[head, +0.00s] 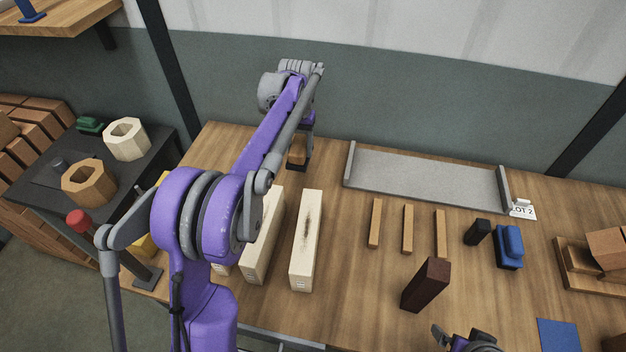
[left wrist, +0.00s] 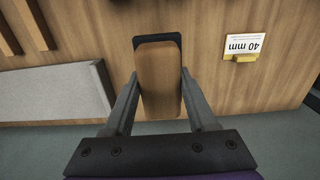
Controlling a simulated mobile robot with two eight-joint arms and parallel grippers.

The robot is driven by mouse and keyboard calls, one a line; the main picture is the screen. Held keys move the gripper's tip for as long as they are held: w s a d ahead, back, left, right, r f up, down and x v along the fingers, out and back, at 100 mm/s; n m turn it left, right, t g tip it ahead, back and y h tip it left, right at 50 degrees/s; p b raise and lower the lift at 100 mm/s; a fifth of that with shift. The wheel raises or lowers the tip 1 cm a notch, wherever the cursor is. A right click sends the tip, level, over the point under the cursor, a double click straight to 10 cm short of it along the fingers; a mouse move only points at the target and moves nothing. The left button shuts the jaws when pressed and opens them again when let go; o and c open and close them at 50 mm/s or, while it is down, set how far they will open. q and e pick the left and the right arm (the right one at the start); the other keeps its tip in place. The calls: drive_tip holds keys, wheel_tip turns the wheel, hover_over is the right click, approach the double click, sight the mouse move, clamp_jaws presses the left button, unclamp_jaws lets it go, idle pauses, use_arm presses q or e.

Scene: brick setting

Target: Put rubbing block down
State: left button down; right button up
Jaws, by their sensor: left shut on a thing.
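The rubbing block (head: 297,150) has a brown wooden body and a dark base. It is at the back left of the wooden workbench, left of the grey tray. My left gripper (head: 299,136) is shut on it from above, partly hidden by my arm. In the left wrist view the block (left wrist: 158,85) sits between the two fingers, dark base away from me. Whether the base touches the bench is not clear. Part of my right gripper (head: 468,341) shows at the bottom edge; its opening cannot be made out.
The grey tray (head: 425,178) stands along the back. A "40 mm" card (left wrist: 244,44) stands near the block.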

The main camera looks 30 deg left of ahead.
use_arm(q)
drive_tip(key=f, duration=1)
drive_tip(key=shift+w+a+f, duration=0.1)
drive_tip(key=shift+w+a, duration=0.05)
drive_tip(key=shift+w, duration=0.05)
drive_tip(key=shift+f+b, duration=0.2)
drive_tip(key=shift+b, duration=0.1)
drive_tip(key=shift+c, duration=1)
unclamp_jaws()
drive_tip(key=shift+r, duration=0.1)
drive_tip(key=shift+r, duration=0.5)
wheel_tip(320, 180, up, 11)
drive_tip(key=shift+r+p, duration=0.2)
drive_tip(key=shift+p, duration=0.25)
